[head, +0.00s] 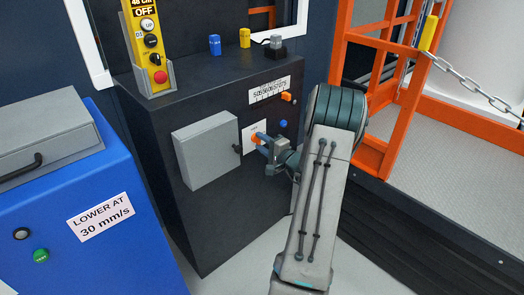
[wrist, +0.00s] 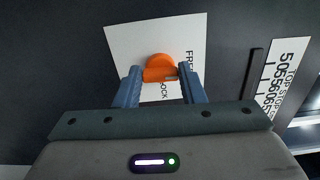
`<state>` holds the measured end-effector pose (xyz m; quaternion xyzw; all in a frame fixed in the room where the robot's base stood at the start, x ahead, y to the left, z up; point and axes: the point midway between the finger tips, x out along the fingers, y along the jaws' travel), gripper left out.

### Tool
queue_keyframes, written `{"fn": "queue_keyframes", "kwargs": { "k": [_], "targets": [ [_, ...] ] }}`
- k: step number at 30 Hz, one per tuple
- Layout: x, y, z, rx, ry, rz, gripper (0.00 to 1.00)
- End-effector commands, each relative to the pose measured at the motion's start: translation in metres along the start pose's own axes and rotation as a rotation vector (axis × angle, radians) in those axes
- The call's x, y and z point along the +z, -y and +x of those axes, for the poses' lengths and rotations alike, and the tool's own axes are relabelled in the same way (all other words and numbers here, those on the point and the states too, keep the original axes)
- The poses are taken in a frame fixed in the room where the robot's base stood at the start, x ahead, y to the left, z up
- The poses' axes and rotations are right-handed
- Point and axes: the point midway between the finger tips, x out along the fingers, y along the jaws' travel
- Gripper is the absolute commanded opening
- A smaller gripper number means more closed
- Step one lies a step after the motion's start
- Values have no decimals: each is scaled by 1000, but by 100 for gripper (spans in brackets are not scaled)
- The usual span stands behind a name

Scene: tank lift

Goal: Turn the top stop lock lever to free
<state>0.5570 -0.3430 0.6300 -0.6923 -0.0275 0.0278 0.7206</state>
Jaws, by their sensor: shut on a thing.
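The orange lock lever (wrist: 158,66) sits on a white card (wrist: 120,42) on the dark cabinet front. In the wrist view the card shows parts of the words "FR" and "OCK"; the rest is covered. My gripper (wrist: 160,76) is shut on the lever, with one blue finger on each side of it. In the head view the lever (head: 256,138) shows as a small orange patch at the tip of my gripper (head: 264,142). Its exact turn angle is hard to tell there.
A grey box (head: 207,150) with a dark latch juts from the cabinet (head: 225,225) left of my gripper. A scale label (head: 270,90), orange pointer (head: 287,97) and blue knob (head: 283,123) are near. An orange railing (head: 385,95) stands right of my arm.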

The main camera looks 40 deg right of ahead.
Motion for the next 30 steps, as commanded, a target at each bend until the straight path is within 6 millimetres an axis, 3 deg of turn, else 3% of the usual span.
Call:
{"fn": "queue_keyframes", "kwargs": {
  "k": [20,21,22,30],
  "targets": [
    [0,0,0,1,1,-56,13],
    [0,0,0,1,1,-56,47],
    [0,0,0,1,1,-56,55],
    [0,0,0,1,0,-55,58]
  ]
}}
